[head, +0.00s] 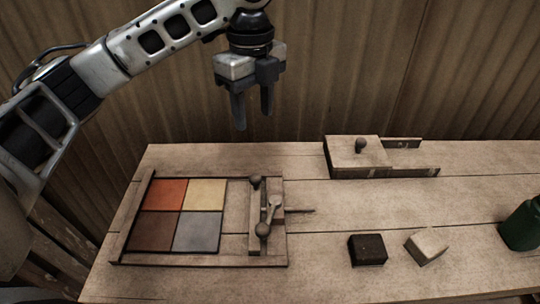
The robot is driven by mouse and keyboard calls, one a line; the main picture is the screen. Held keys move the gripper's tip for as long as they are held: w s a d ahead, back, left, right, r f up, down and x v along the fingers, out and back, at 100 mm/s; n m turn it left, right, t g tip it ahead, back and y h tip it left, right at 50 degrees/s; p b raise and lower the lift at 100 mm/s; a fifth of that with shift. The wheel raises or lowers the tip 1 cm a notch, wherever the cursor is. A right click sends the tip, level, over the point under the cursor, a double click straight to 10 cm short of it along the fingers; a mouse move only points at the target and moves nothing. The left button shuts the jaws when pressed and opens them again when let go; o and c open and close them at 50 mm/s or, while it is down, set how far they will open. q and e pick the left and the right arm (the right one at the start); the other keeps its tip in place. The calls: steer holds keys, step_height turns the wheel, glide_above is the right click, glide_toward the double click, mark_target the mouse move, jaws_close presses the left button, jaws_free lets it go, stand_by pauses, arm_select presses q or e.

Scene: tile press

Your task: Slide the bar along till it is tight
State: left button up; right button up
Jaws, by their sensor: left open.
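A wooden tile press (133,222) lies flat on the bench at left. Tiles sit in it in a square: an orange one (166,194), a cream one (205,194), a brown one (157,231) and a grey-blue one (197,232). The bar (256,202) stands across the press to their right, with round knobs and a lever (271,208) on it. A bare gap shows between the tiles and the bar. My left gripper (253,122) is open and empty, fingers down, above and behind the press. My right gripper is not in view.
A wooden box (354,155) with a knobbed sliding lid stands at the back right. A dark block (368,250) and a pale block (426,246) lie at front right. A green jar (522,225) stands at the right edge. The bench middle is clear.

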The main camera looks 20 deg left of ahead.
arm_select(q)
glide_above(255, 175)
step_height(255, 175, down, 5)
step_height(255, 175, down, 10)
steer(key=shift+f+b, duration=0.2)
steer(key=shift+b, duration=0.45)
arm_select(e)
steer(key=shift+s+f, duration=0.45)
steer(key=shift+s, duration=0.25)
